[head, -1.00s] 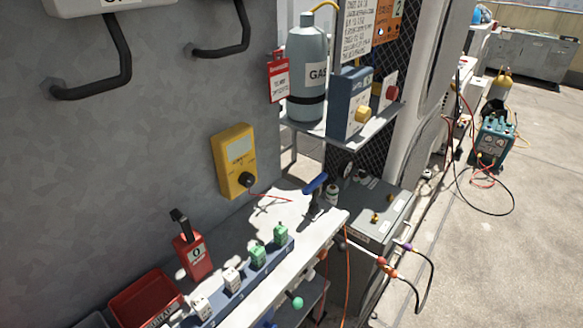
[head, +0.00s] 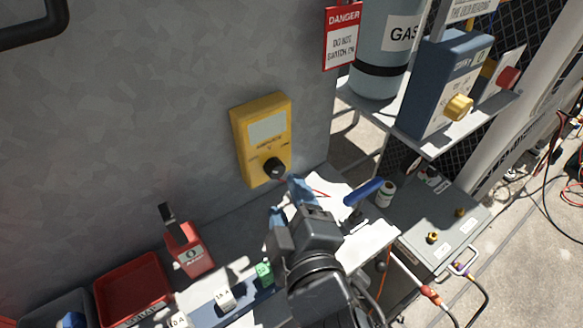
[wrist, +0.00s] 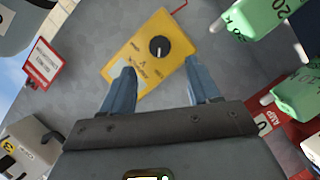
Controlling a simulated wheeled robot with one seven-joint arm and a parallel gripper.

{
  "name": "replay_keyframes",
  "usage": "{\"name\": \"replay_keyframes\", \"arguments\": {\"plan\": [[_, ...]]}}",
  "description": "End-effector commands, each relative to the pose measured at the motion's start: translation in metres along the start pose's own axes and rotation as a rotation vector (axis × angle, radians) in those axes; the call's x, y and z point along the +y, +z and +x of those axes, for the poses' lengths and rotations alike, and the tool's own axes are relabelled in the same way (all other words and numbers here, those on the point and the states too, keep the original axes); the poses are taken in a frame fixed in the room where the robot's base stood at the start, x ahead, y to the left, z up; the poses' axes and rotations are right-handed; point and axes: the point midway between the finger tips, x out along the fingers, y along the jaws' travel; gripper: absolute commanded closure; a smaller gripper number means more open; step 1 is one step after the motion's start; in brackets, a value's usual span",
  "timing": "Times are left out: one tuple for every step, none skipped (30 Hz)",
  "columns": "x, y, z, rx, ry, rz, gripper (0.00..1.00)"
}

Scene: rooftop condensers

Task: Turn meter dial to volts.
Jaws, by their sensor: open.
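The yellow meter (head: 262,138) is mounted on the grey wall, with a pale screen above a black round dial (head: 274,168). In the wrist view the meter (wrist: 143,72) lies ahead of my gripper, and its dial (wrist: 159,47) shows a white pointer mark. The dial's lettering is too small to read surely. My gripper (head: 290,200) is in front of the meter, just below the dial. In the wrist view my gripper (wrist: 160,85) has its two blue fingers spread apart with nothing between them. The fingers appear apart from the dial.
A red tag (head: 342,38) hangs on the wall and a blue-grey gas cylinder (head: 385,50) stands on the right shelf. A red lockout box (head: 189,250), red bin (head: 134,291) and several green and white blocks are below.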

Motion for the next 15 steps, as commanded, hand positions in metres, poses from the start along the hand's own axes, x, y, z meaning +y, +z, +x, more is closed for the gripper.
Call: {"name": "replay_keyframes", "arguments": {"plan": [[0.002, 0.000, 0.008, 0.000, 0.002, 0.000, 0.39], [0.002, 0.000, 0.012, 0.000, 0.002, 0.001, 0.39], [0.002, 0.000, 0.018, 0.000, 0.002, 0.001, 0.39], [0.002, 0.000, 0.023, 0.000, 0.002, 0.001, 0.39], [0.002, 0.000, 0.028, -0.001, 0.002, 0.001, 0.39], [0.002, 0.000, 0.035, -0.001, 0.002, 0.001, 0.39], [0.002, 0.000, 0.039, -0.001, 0.002, 0.001, 0.39], [0.002, 0.000, 0.043, -0.001, 0.001, 0.001, 0.39], [0.002, 0.000, 0.049, -0.001, 0.002, 0.001, 0.39], [0.001, 0.000, 0.052, -0.001, 0.001, 0.001, 0.39], [0.001, 0.000, 0.055, 0.000, 0.001, 0.001, 0.39], [0.001, 0.000, 0.059, 0.000, 0.001, 0.002, 0.39], [0.001, 0.000, 0.061, 0.000, 0.001, 0.002, 0.39], [0.001, 0.000, 0.063, 0.000, 0.001, 0.002, 0.39], [0.001, 0.000, 0.065, 0.000, 0.001, 0.002, 0.39]]}}
